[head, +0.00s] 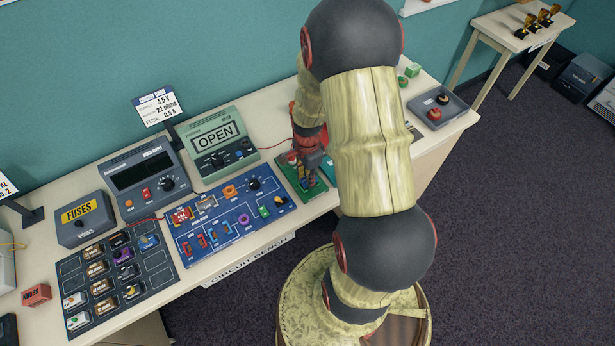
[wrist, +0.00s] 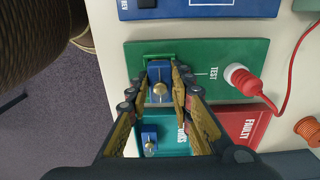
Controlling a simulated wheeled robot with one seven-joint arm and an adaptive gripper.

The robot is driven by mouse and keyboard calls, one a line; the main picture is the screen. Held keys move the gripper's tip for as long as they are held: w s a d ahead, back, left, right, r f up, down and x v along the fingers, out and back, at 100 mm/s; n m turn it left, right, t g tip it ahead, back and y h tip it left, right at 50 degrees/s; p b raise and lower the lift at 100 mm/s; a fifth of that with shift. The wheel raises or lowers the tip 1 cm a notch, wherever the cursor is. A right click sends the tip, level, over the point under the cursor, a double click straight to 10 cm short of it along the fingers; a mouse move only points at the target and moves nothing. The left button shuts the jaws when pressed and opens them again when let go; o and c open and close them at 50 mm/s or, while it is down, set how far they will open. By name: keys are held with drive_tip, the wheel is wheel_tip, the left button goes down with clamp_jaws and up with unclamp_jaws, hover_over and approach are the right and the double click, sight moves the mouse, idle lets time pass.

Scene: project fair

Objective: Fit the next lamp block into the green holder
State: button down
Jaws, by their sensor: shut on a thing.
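My gripper (wrist: 159,94) is shut on a blue lamp block (wrist: 155,72) with a brass-coloured dome on top. The block is at the green holder (wrist: 148,57), whose rim shows just beyond it, on the green board marked TEST (wrist: 237,58). I cannot tell whether the block is fully seated. A second blue lamp block (wrist: 149,139) lies on the teal area behind my fingers, beside a partly hidden label. In the head view my gripper (head: 308,180) points down over the green board (head: 297,184); the held block is not clear there.
A red area marked FAULTY (wrist: 243,127) lies beside the teal one. A red plug (wrist: 243,79) with a red cable stands on the TEST board. The blue circuit panel (head: 228,219) and the meter reading OPEN (head: 218,147) stand close to my gripper.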

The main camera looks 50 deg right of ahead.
drive_tip(key=shift+f, duration=0.4)
drive_tip(key=c, duration=1.5)
unclamp_jaws()
drive_tip(key=shift+o, duration=1)
drive_tip(key=o, duration=0.3)
drive_tip(key=shift+r+p, duration=2.75)
drive_tip(key=shift+r, duration=1.3)
